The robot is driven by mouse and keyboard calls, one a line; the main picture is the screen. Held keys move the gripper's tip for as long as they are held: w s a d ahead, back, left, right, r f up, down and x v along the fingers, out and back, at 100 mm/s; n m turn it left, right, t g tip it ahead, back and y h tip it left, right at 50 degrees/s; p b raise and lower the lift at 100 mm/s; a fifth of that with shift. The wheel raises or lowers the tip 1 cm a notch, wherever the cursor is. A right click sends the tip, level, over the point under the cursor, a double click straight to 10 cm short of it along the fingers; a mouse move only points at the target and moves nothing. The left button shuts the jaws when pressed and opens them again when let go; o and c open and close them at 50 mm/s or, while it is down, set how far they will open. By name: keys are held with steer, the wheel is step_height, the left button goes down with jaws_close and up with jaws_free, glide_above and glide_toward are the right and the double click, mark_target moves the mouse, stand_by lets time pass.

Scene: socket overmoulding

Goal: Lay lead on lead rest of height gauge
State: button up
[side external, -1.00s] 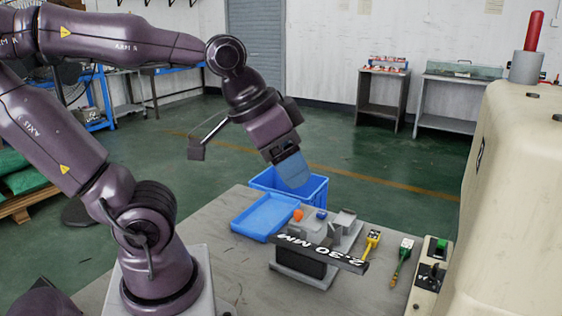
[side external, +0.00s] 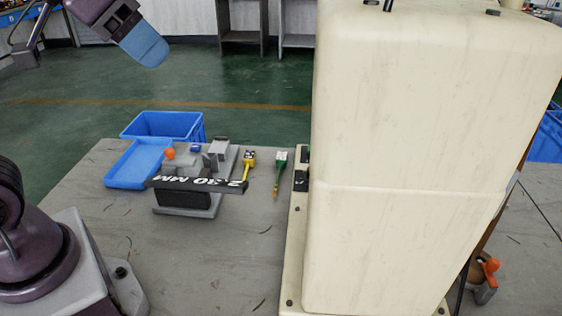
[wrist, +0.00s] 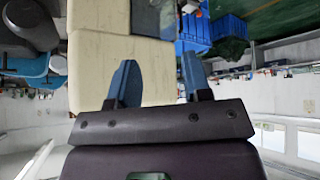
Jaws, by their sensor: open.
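The height gauge (side external: 182,200) stands on the table, a grey device with a dark bar reading 2.30 MM. An orange knob, a small blue part and a grey block (side external: 219,150) are on top of it; I cannot tell which part is the lead rest. A lead with a yellow plug (side external: 248,163) and one with a green plug (side external: 280,168) lie on the table right of the gauge. My gripper (side external: 150,52) is high at the upper left, well apart from them. In the wrist view its blue fingers (wrist: 157,65) are spread with nothing between them.
A shallow blue tray (side external: 128,178) and a deeper blue bin (side external: 198,130) are left of and behind the gauge. A large cream machine (side external: 400,150) blocks the right side. The table's front left (side external: 150,250) is clear.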

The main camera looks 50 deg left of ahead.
steer(key=w+d+r+n+t, duration=0.1)
steer(key=w+r+t, duration=0.4)
steer(key=w, duration=0.5)
steer(key=w+d+r+t, duration=0.1)
steer(key=w+r+t, duration=0.3)
steer(key=w+r, duration=0.45)
steer(key=n+g+y, duration=0.8)
steer(key=n+g, duration=0.1)
glide_above(281, 159)
steer(key=s+d, duration=0.6)
steer(key=s, duration=0.1)
step_height(281, 159, down, 45)
steer(key=x, duration=0.6)
steer(key=shift+w+d+f, duration=0.1)
steer(key=shift+f, duration=0.4)
steer(key=shift+d+x, duration=0.1)
steer(key=shift+x, duration=1.5)
steer(key=shift+d+x, duration=0.15)
steer(key=shift+x, duration=1.45)
steer(key=shift+f, duration=0.15)
steer(key=c, duration=0.8)
steer(key=shift+o, duration=0.2)
